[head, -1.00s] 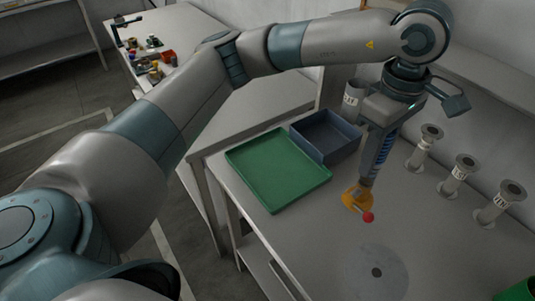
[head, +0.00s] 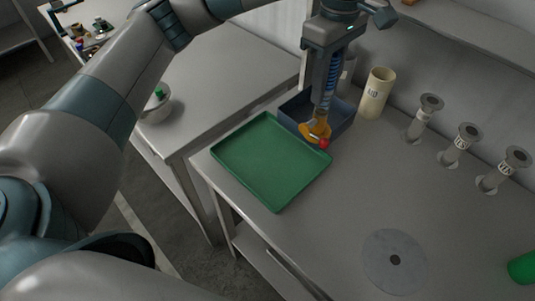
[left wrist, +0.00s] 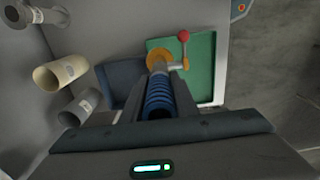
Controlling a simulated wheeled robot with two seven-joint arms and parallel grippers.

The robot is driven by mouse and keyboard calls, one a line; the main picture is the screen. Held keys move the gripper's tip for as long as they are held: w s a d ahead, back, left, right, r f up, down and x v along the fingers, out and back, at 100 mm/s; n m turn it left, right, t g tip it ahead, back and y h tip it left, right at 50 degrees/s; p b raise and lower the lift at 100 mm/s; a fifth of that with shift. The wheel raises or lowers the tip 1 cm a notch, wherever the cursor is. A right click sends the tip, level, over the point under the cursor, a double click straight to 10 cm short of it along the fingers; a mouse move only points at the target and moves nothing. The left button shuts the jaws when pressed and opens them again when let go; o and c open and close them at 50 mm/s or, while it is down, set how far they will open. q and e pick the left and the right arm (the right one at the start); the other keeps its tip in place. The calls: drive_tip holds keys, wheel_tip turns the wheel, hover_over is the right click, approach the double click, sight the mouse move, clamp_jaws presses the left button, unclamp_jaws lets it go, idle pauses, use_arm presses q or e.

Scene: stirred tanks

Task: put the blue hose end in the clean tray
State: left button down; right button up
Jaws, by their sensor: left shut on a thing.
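My left gripper (head: 322,98) is shut on the blue ribbed hose end (head: 325,88), which hangs downward with an orange coupling (head: 314,129) and a red knob (head: 323,144) at its lower tip. The green tray (head: 262,160) lies flat and empty on the bench. The coupling shows over the border between this tray and the blue-grey bin (head: 293,113). In the left wrist view the blue hose (left wrist: 158,95) sits between the fingers, and the red knob (left wrist: 184,36) shows over the green tray (left wrist: 203,75). No tray label is readable. My right gripper is out of view.
A cream cylinder (head: 376,93) stands right of the bin. Several flanged pipe stubs, one here (head: 463,145), line the wall side. A flat grey disc (head: 394,262) lies at the front. A green object (head: 523,267) is at the right edge. The bench middle is clear.

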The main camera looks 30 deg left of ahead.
use_arm(q)
drive_tip(key=shift+d, duration=0.15)
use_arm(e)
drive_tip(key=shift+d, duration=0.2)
use_arm(q)
drive_tip(key=shift+s, duration=0.1)
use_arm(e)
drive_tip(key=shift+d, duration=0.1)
use_arm(q)
drive_tip(key=shift+a+f, duration=0.1)
drive_tip(key=shift+a, duration=0.2)
drive_tip(key=s+a+f+p, duration=0.1)
drive_tip(key=a+f+p, duration=0.4)
drive_tip(key=a, duration=0.6)
drive_tip(key=shift+s+f, duration=0.25)
drive_tip(key=shift+f, duration=0.65)
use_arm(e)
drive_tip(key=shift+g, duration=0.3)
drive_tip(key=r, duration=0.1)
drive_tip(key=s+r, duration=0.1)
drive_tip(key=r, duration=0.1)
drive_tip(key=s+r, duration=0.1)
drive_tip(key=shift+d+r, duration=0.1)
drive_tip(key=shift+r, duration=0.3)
